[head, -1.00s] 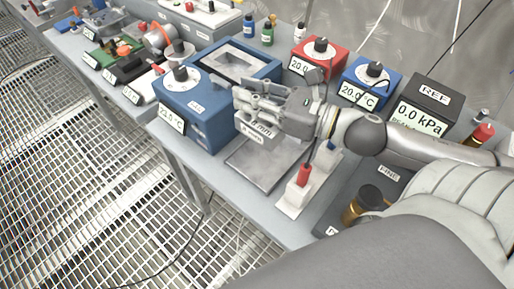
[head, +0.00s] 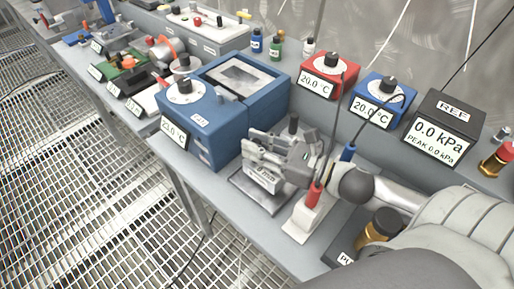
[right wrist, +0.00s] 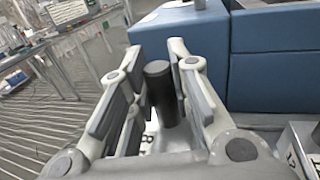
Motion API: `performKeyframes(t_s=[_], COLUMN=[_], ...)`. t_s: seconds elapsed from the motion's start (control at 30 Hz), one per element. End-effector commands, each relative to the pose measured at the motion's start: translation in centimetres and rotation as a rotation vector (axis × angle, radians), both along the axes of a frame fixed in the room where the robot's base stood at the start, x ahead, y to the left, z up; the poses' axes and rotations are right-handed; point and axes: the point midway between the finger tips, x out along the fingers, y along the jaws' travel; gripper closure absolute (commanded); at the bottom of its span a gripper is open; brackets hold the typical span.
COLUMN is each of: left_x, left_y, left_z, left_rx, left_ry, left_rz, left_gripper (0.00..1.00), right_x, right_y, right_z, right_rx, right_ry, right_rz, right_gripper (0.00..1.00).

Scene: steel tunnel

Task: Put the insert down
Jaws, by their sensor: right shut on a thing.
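My right gripper (head: 268,155) is over the front of the bench, right of the blue dry-block unit (head: 205,125). It is shut on the insert, whose black upright post (right wrist: 161,92) stands between the fingers in the right wrist view. In the head view the insert's pale labelled block (head: 262,178) shows below the fingers. It is low over a grey metal plate (head: 240,192); I cannot tell whether it touches the plate. The fingers hide part of the insert. My left gripper is not in view.
A white stand with a red-handled probe (head: 314,196) is close at the right of the plate. Red (head: 322,78) and blue (head: 376,103) dial boxes and a black REF gauge (head: 440,128) line the back. The bench's front edge is near.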

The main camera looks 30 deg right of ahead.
Motion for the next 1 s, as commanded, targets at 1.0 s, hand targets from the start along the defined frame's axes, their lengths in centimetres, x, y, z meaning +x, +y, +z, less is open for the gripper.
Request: performKeyframes(t_s=[1.0], left_x=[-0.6], left_y=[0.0], left_z=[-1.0], left_rx=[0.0], left_ry=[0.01], left_rz=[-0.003], left_gripper=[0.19], right_x=[-0.1], right_y=[0.0], right_z=[-2.5], right_rx=[-0.003], right_ry=[0.01], right_rz=[-0.001], right_gripper=[0.6])
